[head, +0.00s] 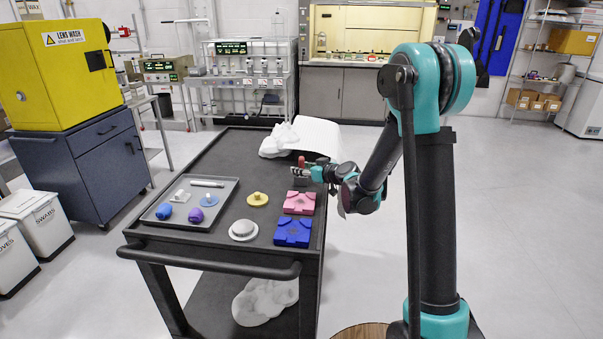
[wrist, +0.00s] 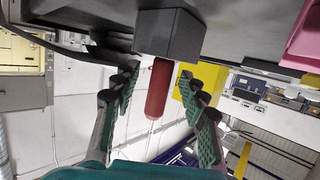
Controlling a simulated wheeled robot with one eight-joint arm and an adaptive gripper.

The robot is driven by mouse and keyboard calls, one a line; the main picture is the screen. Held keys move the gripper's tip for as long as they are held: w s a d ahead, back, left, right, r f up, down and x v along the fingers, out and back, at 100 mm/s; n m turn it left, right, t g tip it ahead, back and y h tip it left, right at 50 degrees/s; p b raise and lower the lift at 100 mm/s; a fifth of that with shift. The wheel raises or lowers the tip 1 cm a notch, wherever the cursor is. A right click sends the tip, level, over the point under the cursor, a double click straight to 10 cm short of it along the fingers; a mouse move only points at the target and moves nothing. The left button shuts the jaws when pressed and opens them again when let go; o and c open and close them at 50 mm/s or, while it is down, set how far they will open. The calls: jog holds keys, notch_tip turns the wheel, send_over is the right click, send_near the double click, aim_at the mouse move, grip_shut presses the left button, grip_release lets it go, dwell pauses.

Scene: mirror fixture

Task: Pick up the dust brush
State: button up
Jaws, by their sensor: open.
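A red cylindrical handle stands up from a dark grey block near the cart's right edge. I take this handle to be the dust brush (head: 301,161); its bristles are hidden. In the wrist view the handle (wrist: 158,90) projects from the block (wrist: 170,35), and the picture is turned over. My gripper (head: 306,173) is at the handle from the right in the head view. In the wrist view its green-padded fingers (wrist: 159,76) are open, one on each side of the handle, with gaps showing.
The black cart top (head: 226,160) carries a grey tray (head: 222,216) of small parts, a yellow knobbed piece (head: 257,199), a white round piece (head: 243,231), a pink fixture (head: 299,203) and a blue fixture (head: 293,232). Crumpled white cloth (head: 279,138) and a curved white sheet (head: 318,136) lie behind.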

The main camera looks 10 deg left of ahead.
jog(key=shift+w+a+f, duration=0.15)
jog(key=shift+w+a, duration=0.15)
grip_shut()
dwell(0.3)
